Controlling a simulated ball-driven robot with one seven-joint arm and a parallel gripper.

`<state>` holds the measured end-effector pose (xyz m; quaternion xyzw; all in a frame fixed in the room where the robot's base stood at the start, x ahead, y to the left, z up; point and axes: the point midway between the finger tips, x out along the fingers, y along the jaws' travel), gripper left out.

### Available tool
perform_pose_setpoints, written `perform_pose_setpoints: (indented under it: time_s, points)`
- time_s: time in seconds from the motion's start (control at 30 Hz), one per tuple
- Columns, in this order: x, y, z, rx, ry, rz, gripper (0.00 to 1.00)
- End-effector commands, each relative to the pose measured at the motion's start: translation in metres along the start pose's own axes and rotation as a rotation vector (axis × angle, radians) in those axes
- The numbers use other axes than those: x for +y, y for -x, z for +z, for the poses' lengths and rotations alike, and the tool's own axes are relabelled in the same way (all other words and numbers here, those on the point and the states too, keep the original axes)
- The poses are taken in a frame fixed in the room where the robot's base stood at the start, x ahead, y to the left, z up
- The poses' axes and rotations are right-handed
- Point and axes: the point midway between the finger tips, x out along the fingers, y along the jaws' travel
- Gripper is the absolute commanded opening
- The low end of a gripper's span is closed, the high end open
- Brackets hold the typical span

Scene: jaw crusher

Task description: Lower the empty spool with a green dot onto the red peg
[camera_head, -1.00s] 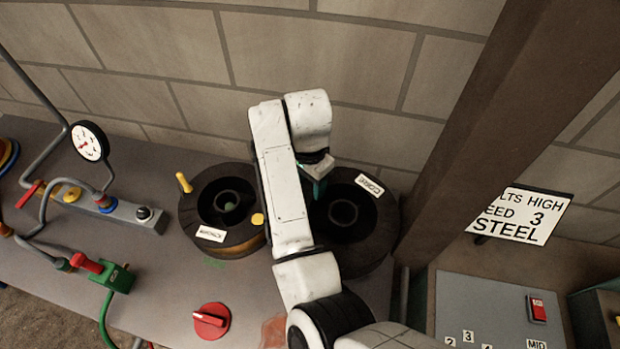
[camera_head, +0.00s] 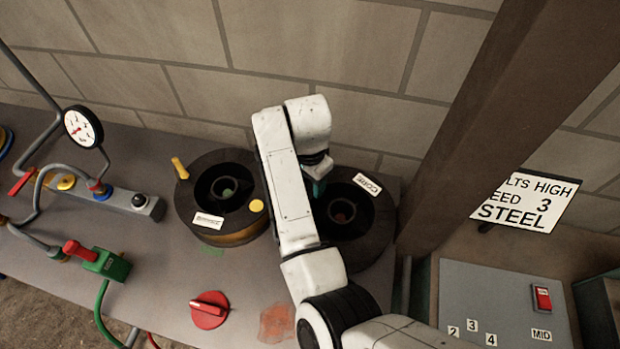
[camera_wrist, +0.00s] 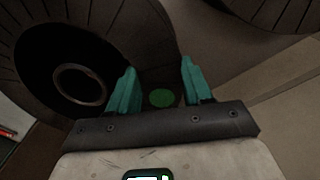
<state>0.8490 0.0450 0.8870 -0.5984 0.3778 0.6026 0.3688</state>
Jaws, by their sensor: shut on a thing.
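The black spool (camera_head: 375,230) is at the right end of the bench in the head view, with a white label on its rim and a dull reddish spot, perhaps the red peg (camera_head: 341,214), inside its hub. My gripper (camera_head: 319,188) is at its left inner side, partly behind my arm. In the wrist view the teal fingers of my gripper (camera_wrist: 158,70) stand either side of a dark part bearing a green dot (camera_wrist: 161,98), and the spool's hub ring (camera_wrist: 80,86) lies to their left. The spool's underside is hidden, so I cannot tell whether it touches the bench.
A second spool (camera_head: 200,232) with a yellow dot and amber winding stands close on the left, beside a yellow peg (camera_head: 180,168). A brown post (camera_head: 480,110) rises close on the right. A red knob (camera_head: 209,309) is in front; the wall is behind.

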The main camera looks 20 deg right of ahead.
Motion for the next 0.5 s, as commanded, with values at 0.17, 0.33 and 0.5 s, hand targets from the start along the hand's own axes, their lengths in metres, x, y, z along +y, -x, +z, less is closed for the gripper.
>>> perform_pose_setpoints:
  time_s: [0.17,0.33,0.5]
  points:
    - [-0.0001,-0.0023,-0.0001,0.000,0.000,0.000,0.00]
    - [0.0000,-0.0023,0.0000,0.000,0.000,0.000,0.00]
    - [0.0000,-0.0023,0.0000,0.000,0.000,0.000,0.58]
